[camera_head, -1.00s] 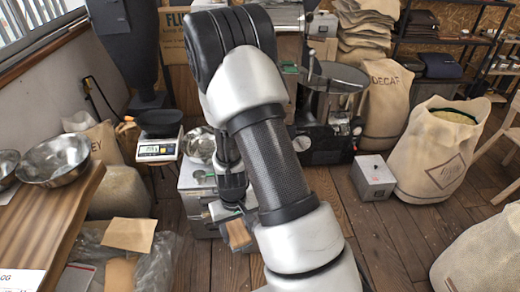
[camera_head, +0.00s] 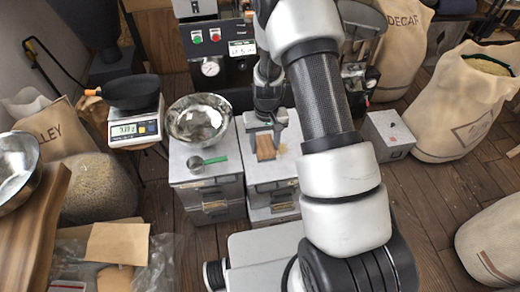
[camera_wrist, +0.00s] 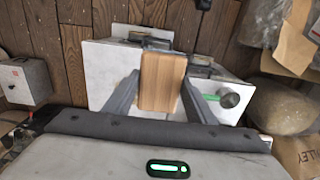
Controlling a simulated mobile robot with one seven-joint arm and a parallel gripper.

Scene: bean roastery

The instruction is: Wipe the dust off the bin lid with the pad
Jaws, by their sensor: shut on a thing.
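My gripper (camera_head: 266,134) points down over the right-hand one of two pale bins and is shut on a wooden-backed pad (camera_head: 265,148). In the wrist view the pad (camera_wrist: 161,82) sits between the two grey fingers, its wooden back facing the camera. The pad is at or just above the pale bin lid (camera_head: 258,174); I cannot tell whether it touches. A small tan patch, perhaps dust (camera_head: 281,149), shows on the lid just right of the pad. The pad's underside is hidden.
The neighbouring bin on the left carries a steel bowl (camera_head: 199,120) and a green-handled scoop (camera_head: 205,161). A grey box (camera_head: 388,134) stands on the floor to the right. A scale (camera_head: 136,125) is at left.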

